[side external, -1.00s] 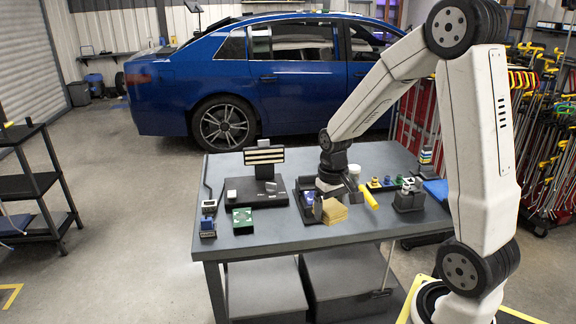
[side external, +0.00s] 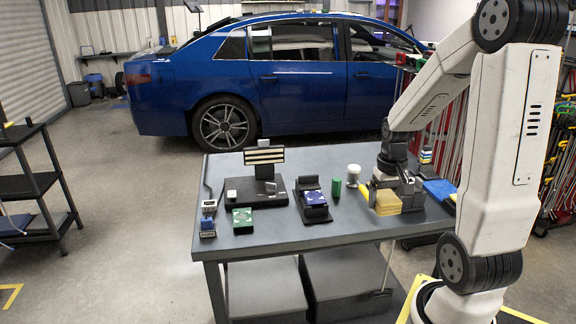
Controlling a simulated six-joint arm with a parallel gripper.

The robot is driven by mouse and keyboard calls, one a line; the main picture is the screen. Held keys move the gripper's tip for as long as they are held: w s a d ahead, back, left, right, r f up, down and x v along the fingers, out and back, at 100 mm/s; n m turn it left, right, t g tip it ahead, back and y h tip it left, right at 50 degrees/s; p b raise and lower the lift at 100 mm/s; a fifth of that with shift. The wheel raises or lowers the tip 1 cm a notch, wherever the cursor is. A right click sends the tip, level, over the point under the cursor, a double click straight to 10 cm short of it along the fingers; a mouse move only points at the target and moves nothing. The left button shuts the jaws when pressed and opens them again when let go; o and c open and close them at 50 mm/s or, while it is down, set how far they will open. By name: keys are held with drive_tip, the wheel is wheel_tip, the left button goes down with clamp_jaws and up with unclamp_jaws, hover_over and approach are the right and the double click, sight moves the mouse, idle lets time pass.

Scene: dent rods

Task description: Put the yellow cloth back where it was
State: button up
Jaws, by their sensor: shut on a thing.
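The yellow cloth (side external: 386,203), a folded square stack, is at the right part of the grey workbench. My gripper (side external: 391,184) is directly above it, pointing down, and is shut on it. The fingertips are partly hidden by the cloth and dark parts around them. I cannot tell whether the cloth's underside touches the bench.
A dark grey holder (side external: 411,193) stands close at the cloth's right, with a blue cloth (side external: 439,189) beyond it. A green cylinder (side external: 336,188) and a white jar (side external: 353,175) stand to the left. A black tray with a blue piece (side external: 315,199) is farther left. The bench's front middle is clear.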

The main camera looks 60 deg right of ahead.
drive_tip(key=w+d+f, duration=0.4)
drive_tip(key=w+d, duration=0.1)
drive_tip(key=w, duration=0.2)
hover_over(350, 218)
drive_tip(key=s, duration=0.1)
drive_tip(key=f, duration=0.2)
drive_tip(key=a+f, duration=0.1)
drive_tip(key=f, duration=0.1)
drive_tip(key=shift+s, duration=0.2)
drive_tip(key=shift+w+d+f, duration=0.4)
drive_tip(key=shift+w+f, duration=0.05)
drive_tip(key=shift+f, duration=0.2)
drive_tip(key=shift+f, duration=0.1)
drive_tip(key=shift+w+d+f, duration=0.1)
drive_tip(key=shift+w+f, duration=0.05)
drive_tip(key=shift+f, duration=1.6)
drive_tip(key=shift+f, duration=0.1)
drive_tip(key=o, duration=0.9)
